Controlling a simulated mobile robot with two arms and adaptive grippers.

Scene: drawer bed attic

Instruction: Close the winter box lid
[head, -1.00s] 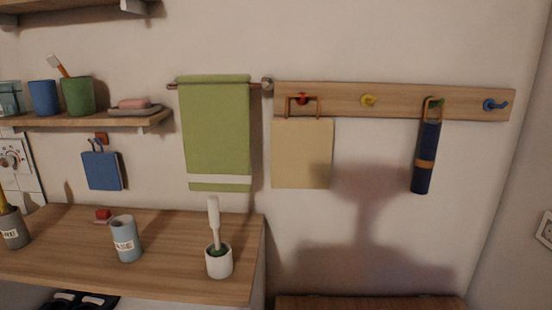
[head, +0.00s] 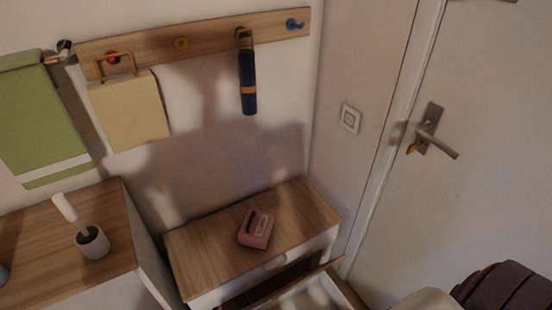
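I cannot make out a box marked winter or its lid. A small pink box-like item (head: 256,228) with a pale label and a dark piece on it lies on top of a low wooden-topped cabinet (head: 205,262). The label is too small to read. Below that top, a drawer (head: 337,284) stands pulled out, with a pale inside; the bottom edge of the picture cuts it off. Neither of my grippers is in view.
A peg rail (head: 205,38) holds a beige bag (head: 130,110) and a navy umbrella-like item (head: 247,80). A door (head: 480,160) is at right. A dark brown ribbed shape (head: 505,288) fills the bottom right corner.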

